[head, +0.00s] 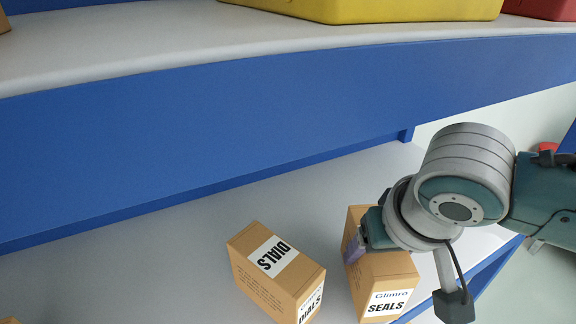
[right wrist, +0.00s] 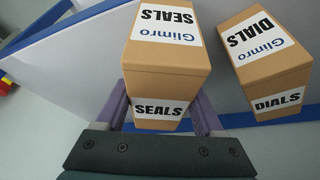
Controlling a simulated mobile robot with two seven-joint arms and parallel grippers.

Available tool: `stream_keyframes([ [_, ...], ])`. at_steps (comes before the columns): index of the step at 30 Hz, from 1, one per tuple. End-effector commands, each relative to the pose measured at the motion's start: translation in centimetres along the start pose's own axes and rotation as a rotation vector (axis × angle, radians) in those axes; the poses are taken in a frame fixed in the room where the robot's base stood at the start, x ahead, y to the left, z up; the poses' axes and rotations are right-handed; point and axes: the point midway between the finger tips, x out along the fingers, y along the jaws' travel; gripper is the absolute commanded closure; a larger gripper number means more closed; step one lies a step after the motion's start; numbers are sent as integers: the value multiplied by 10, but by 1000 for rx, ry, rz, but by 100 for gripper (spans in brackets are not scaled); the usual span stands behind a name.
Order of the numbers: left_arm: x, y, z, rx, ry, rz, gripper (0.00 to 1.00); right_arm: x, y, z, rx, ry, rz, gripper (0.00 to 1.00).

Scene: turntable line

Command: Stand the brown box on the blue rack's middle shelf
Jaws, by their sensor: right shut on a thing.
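A brown box labelled SEALS (head: 388,272) is upright on, or just over, the pale shelf (head: 190,262) of the blue rack (head: 250,105), near its right end. My right gripper (head: 362,240) is shut on this box; in the right wrist view its two purple fingers lie along both sides of the SEALS box (right wrist: 168,70). I cannot tell whether the box's base touches the shelf. A second brown box, labelled DIALS (head: 275,268), stands on the same shelf just left of it, with a narrow gap. It also shows in the right wrist view (right wrist: 262,62). My left gripper is not in view.
A wide blue beam and the upper shelf (head: 190,38) hang above the boxes. A yellow bin (head: 370,10) and a red bin (head: 545,8) sit on that upper shelf. The shelf is clear left of the DIALS box, except for a brown corner at the bottom left.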

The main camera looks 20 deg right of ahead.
Motion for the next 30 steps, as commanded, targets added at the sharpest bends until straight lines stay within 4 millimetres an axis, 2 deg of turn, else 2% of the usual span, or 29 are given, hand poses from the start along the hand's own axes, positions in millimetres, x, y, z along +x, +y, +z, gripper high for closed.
stream_keyframes([
  [1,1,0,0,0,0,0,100,4,0,-8,1,2,1,100],
  [7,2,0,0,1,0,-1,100,10,-1,-25,2,2,-1,100],
  [13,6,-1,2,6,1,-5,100,22,0,-54,2,3,-1,100],
  [17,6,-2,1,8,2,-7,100,35,0,-45,-1,-1,0,100],
  [28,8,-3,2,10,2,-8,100,39,0,-44,-1,0,0,100],
  [29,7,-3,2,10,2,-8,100,38,0,-43,-1,-2,1,28],
  [30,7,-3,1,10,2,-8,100,38,0,-43,-2,-2,1,23],
])
